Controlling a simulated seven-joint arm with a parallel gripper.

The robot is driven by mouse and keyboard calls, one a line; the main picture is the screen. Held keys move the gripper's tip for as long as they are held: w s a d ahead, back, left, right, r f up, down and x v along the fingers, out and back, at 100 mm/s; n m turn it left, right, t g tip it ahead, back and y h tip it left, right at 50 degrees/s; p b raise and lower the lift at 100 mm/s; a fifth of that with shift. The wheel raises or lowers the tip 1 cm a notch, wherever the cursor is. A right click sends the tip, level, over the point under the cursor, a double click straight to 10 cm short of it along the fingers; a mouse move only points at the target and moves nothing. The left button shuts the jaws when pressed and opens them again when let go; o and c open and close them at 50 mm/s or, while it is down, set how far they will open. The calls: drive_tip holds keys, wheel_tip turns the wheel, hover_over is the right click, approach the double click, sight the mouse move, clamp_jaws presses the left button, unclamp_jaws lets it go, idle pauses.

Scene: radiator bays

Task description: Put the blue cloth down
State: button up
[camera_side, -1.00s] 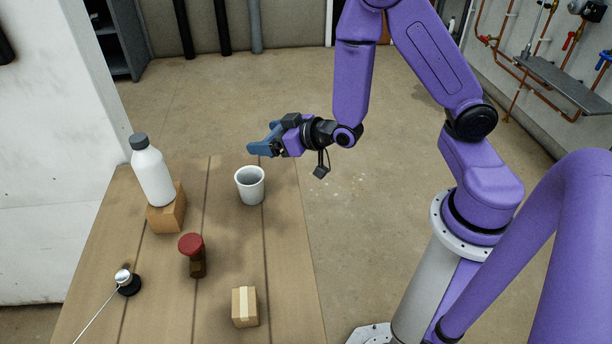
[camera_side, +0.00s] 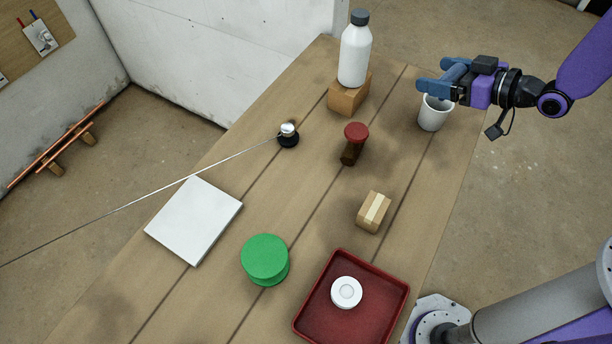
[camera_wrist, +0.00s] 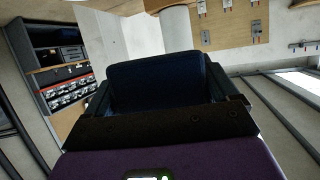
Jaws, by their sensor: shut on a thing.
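My gripper (camera_side: 462,84) is shut on the blue cloth (camera_side: 438,87), at the upper right of the side view. The cloth sticks out past the jaws to the left, in the air by the table's far right edge. It overlaps the rim of a white cup (camera_side: 433,116) in this view; I cannot tell the height between them. In the wrist view the cloth (camera_wrist: 155,82) is a dark blue, upright panel between the jaws of my gripper (camera_wrist: 160,100). Part of the cloth is hidden by the jaws.
The wooden table (camera_side: 300,215) holds a white bottle (camera_side: 355,52) on a wooden block (camera_side: 348,95), a red-topped item (camera_side: 356,133), a small box (camera_side: 373,212), a green round item (camera_side: 265,258), a white slab (camera_side: 194,220) and a red tray (camera_side: 322,318) with a white disc (camera_side: 346,292). A thin rod (camera_side: 140,203) crosses the left.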

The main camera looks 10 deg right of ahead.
drive_tip(key=s+a+n+g+y, duration=0.6)
drive_tip(key=s+a+n+g, duration=0.55)
drive_tip(key=s+a, duration=0.7)
drive_tip(key=shift+n, duration=0.25)
drive_tip(key=w+a+f, duration=0.2)
drive_tip(key=w+a, duration=0.1)
drive_tip(key=a, duration=0.1)
drive_tip(key=w+a+f, duration=0.3)
drive_tip(key=a, duration=0.1)
drive_tip(key=w+a+f, duration=0.3)
drive_tip(key=a, duration=0.1)
drive_tip(key=shift+w+a+f, duration=0.15)
drive_tip(key=shift+w+f, duration=0.05)
drive_tip(key=shift+w+a+f, duration=0.1)
drive_tip(key=shift+a+f, duration=0.05)
drive_tip(key=shift+f, duration=0.05)
wheel_tip(320, 180, down, 3)
drive_tip(key=shift+w+a+r, duration=0.1)
drive_tip(key=shift+f, duration=0.3)
drive_tip(key=shift+f, duration=0.25)
